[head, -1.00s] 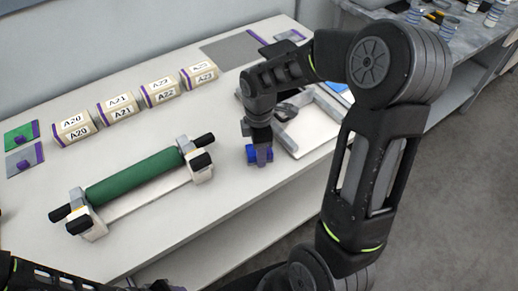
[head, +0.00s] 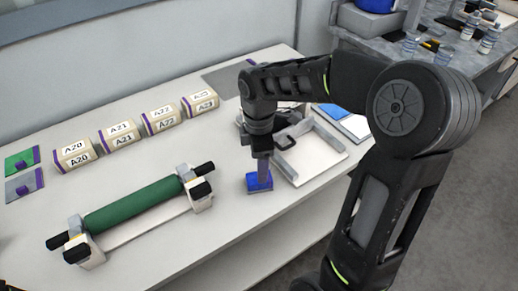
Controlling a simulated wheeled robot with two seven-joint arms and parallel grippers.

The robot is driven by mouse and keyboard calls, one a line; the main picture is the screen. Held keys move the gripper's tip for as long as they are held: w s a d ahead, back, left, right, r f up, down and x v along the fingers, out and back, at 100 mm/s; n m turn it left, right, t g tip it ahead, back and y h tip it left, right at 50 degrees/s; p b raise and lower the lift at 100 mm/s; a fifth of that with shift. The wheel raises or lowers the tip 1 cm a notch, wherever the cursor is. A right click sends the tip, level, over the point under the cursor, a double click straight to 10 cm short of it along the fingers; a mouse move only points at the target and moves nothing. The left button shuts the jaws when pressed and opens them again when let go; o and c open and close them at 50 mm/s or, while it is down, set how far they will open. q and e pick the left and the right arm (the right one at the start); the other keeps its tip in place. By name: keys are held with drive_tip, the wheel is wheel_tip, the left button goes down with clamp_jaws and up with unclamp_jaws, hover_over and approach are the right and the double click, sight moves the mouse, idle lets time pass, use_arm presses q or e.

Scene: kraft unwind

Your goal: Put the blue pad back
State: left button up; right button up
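The blue pad (head: 258,184) is a small flat block in front of the white tray, right of the green roller. My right gripper (head: 263,172) reaches down from above, its fingers at the top of the pad. It looks shut on the pad's grip, though the fingers hide the grip itself. The pad appears level, at or just above the tabletop; I cannot tell if it touches. My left gripper is out of view.
A green roller (head: 135,203) rests in a stand with black handles. Several labelled blocks, among them A20 (head: 75,156), line the back. A grey mat (head: 228,80) lies behind. The white tray (head: 308,160) is close right of the pad. The table's front edge is nearby.

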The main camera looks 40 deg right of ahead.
wheel_tip(320, 180, up, 5)
drive_tip(key=shift+r, duration=0.1)
idle(1.9)
